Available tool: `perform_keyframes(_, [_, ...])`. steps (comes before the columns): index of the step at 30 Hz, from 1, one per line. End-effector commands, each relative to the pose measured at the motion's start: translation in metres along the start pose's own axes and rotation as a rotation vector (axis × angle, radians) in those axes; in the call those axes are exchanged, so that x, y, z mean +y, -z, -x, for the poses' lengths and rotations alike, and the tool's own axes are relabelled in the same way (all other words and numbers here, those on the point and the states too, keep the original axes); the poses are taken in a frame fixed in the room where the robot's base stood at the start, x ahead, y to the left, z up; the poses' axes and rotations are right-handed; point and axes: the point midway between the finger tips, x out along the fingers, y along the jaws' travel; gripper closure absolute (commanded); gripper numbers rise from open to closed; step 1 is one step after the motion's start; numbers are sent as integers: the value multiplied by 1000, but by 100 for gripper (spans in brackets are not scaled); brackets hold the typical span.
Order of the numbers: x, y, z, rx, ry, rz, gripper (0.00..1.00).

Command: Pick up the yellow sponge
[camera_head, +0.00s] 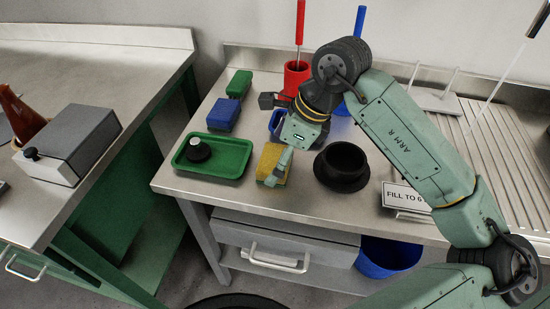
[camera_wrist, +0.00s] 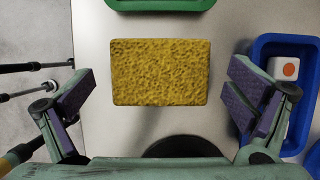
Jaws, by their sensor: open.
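The yellow sponge (camera_head: 273,162) lies on the steel table between the green tray and the black round dish. In the wrist view the sponge (camera_wrist: 160,72) shows whole, as a yellow block ahead of my gripper. My gripper (camera_wrist: 166,102) is open and empty, with one purple-padded finger towards each side of the sponge and clear gaps between. In the head view my gripper (camera_head: 278,134) hangs over the table by the sponge, and one finger covers part of it.
The green tray (camera_head: 240,168) with a black-knobbed item stands left of the sponge. The black dish (camera_head: 342,185) stands right. A blue tray (camera_wrist: 258,50) lies close to the right finger.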

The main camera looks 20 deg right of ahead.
Motion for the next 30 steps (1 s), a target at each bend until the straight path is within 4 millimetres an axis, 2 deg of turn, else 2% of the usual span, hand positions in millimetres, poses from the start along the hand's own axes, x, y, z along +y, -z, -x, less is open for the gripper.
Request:
perform_keyframes(8, [0,0,-4,0,0,1,2])
perform_keyframes(25, [0,0,-4,0,0,1,40])
perform_keyframes(30, [0,0,-4,0,0,1,40])
